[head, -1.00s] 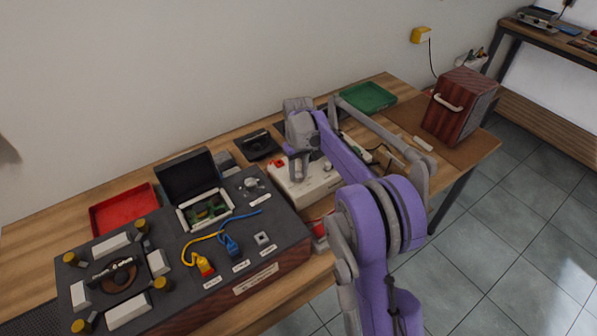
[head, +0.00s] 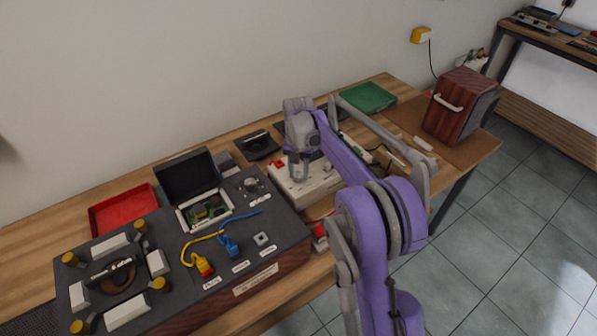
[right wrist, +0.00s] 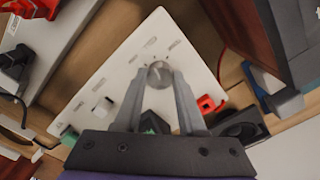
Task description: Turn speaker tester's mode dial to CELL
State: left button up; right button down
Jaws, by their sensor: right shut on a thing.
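The speaker tester (head: 318,188) is a white box on the bench in the head view, partly hidden behind my right arm. Its sloping white panel (right wrist: 108,83) fills the middle of the right wrist view. The round grey mode dial (right wrist: 160,72) sits there with small labels around it, too blurred to read. I cannot tell which label it points to. My right gripper (right wrist: 160,77) has its two fingers shut on the dial, one on each side. In the head view the right gripper (head: 298,176) reaches down onto the tester. My left gripper is not in view.
A dark console (head: 250,228) with an open-lidded box and cables stands left of the tester. A red tray (head: 123,208) and a green tray (head: 368,97) lie towards the wall. A wooden speaker cabinet (head: 458,108) stands at the right end.

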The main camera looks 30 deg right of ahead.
aim_at(298, 175)
jog(key=shift+m, duration=0.3)
jog(key=shift+c, duration=2.4)
grip_release()
notch_tip(298, 175, up, 11)
jog(key=shift+p, duration=0.35)
